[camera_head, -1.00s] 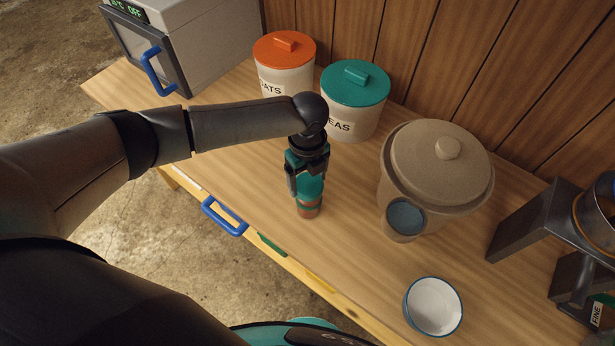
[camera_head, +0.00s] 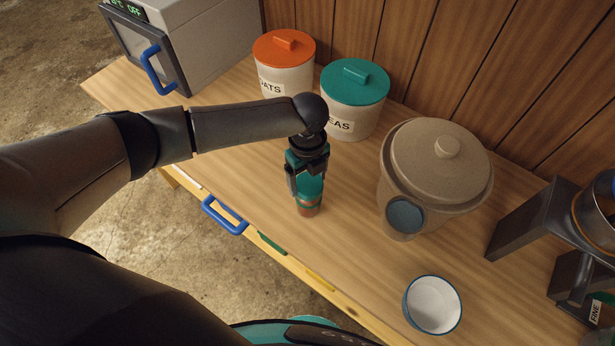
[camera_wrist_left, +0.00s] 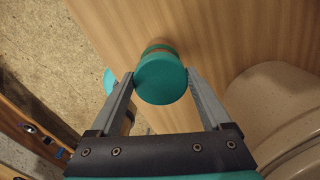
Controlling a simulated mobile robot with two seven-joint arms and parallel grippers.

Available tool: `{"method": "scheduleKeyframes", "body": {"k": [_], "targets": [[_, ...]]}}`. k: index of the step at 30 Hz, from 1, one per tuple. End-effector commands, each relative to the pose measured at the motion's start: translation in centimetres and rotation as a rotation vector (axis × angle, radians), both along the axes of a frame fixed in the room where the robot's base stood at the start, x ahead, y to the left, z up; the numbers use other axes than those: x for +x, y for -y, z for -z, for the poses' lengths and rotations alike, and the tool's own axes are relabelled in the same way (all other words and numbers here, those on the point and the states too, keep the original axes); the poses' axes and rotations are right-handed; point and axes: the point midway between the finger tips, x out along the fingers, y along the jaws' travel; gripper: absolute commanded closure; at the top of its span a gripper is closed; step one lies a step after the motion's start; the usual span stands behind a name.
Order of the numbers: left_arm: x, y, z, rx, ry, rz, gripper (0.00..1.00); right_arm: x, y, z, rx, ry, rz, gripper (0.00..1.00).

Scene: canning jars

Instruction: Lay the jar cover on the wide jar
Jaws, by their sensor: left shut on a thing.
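A round teal jar cover (camera_head: 309,190) is between the fingers of my left gripper (camera_head: 306,181), which is shut on it. In the left wrist view the cover (camera_wrist_left: 161,80) shows as a flat teal disc between the fingertips. Directly below it stands a small jar (camera_head: 307,210) with reddish contents, upright on the table; the cover and gripper hide its top. I cannot tell whether cover and jar touch. My right gripper is not in view.
A large beige lidded crock (camera_head: 437,162) stands to the right. Orange-lidded (camera_head: 284,52) and teal-lidded (camera_head: 355,88) canisters stand behind. A white bowl (camera_head: 433,305) is near the front edge, a dark metal stand (camera_head: 522,222) at far right. The table between gripper and bowl is clear.

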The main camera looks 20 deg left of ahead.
Motion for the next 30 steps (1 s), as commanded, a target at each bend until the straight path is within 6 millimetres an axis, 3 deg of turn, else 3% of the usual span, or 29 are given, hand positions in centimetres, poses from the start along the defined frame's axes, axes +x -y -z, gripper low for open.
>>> {"method": "scheduleKeyframes", "body": {"k": [30], "targets": [[0.0,0.0,1.2,0.000,0.000,0.000,0.71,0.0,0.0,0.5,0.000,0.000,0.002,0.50]]}}
